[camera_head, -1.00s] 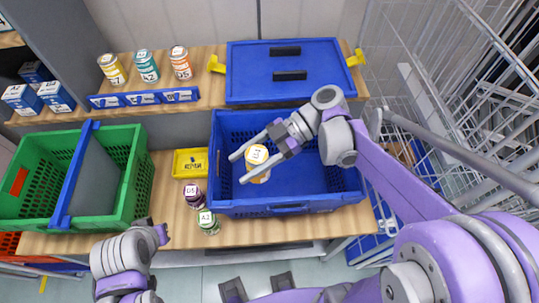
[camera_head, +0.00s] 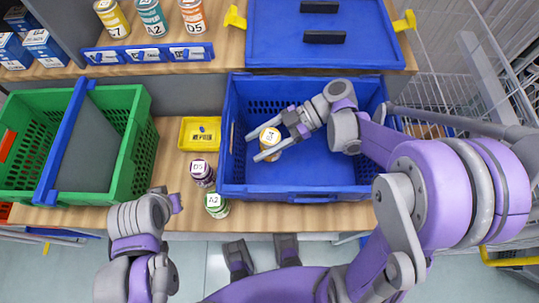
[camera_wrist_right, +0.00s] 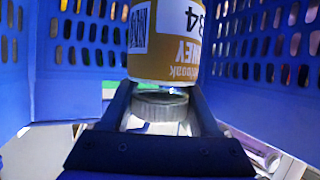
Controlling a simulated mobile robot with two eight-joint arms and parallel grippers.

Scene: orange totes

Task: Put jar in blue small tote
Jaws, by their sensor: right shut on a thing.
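The jar (camera_head: 270,138), with a yellow-orange label and pale lid, is inside the walls of the blue small tote (camera_head: 305,193), in its left half. In the right wrist view the jar (camera_wrist_right: 165,40) appears upside down, its grey lid end between the fingers. My right gripper (camera_head: 259,146) reaches in from the right and is shut on the jar. Whether the jar touches the tote floor cannot be told. My left gripper (camera_head: 172,203) is at the lower left, in front of the table edge; its fingers are mostly hidden.
A purple jar (camera_head: 202,172) and a green jar (camera_head: 216,204) stand left of the blue tote, near a small yellow bin (camera_head: 199,133). A green tote (camera_head: 131,150) is at left. A lidded blue tote (camera_head: 318,60) and several cans stand on the shelf behind.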

